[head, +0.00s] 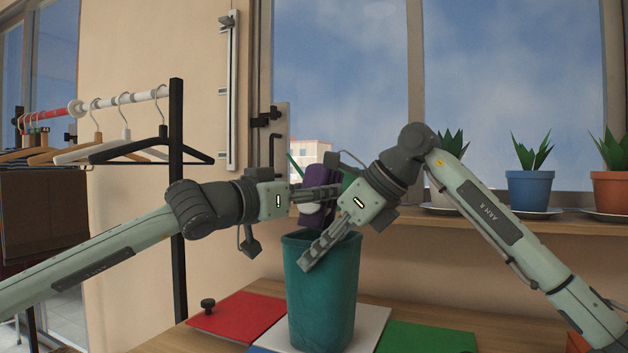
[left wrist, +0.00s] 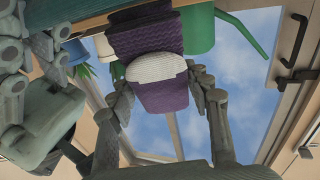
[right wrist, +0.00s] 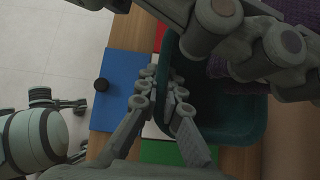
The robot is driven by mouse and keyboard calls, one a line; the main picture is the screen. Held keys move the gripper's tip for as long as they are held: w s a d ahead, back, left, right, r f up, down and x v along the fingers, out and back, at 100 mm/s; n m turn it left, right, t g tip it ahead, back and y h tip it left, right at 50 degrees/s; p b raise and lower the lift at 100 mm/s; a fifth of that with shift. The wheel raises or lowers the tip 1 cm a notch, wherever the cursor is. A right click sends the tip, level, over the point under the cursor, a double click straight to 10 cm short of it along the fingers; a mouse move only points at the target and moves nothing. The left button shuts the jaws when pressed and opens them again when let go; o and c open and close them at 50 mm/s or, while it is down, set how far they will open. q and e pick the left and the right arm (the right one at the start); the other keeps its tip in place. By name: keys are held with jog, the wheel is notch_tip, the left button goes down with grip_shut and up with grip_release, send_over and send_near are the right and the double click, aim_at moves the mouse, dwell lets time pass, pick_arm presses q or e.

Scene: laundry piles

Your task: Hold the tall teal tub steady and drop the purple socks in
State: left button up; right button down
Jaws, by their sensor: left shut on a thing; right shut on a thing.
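The tall teal tub (head: 325,295) stands upright on the table. My right gripper (head: 322,246) is shut on its rim. In the right wrist view the fingers (right wrist: 163,95) close on either side of the tub's wall (right wrist: 225,125). The purple socks (head: 318,185), with a pale patch, are in my left gripper (head: 312,194), above the tub's mouth. In the left wrist view the socks (left wrist: 160,92) hang between the two fingers (left wrist: 163,92). The tub's inside bottom is hidden in the head view.
Red (head: 238,316), white (head: 372,322) and green (head: 425,338) panels lie around the tub, with a blue one (right wrist: 128,75). A black knob (head: 208,305) stands at the left. A clothes rack (head: 177,200) is further left. Potted plants (head: 528,188) line the sill behind.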

aim_at(305, 214)
pick_arm(q)
jog(key=shift+f, duration=1.9)
jog(key=o, duration=1.2)
jog(key=shift+s+a+r, duration=0.55)
jog(key=shift+s+r, duration=0.1)
jog(key=shift+r, duration=0.15)
jog(key=shift+s+a+r, duration=0.5)
jog(key=shift+s+r, duration=0.15)
jog(key=shift+r, duration=0.15)
jog(key=shift+s+a+r, duration=0.55)
jog(key=shift+s+r, duration=0.1)
jog(key=shift+r, duration=0.15)
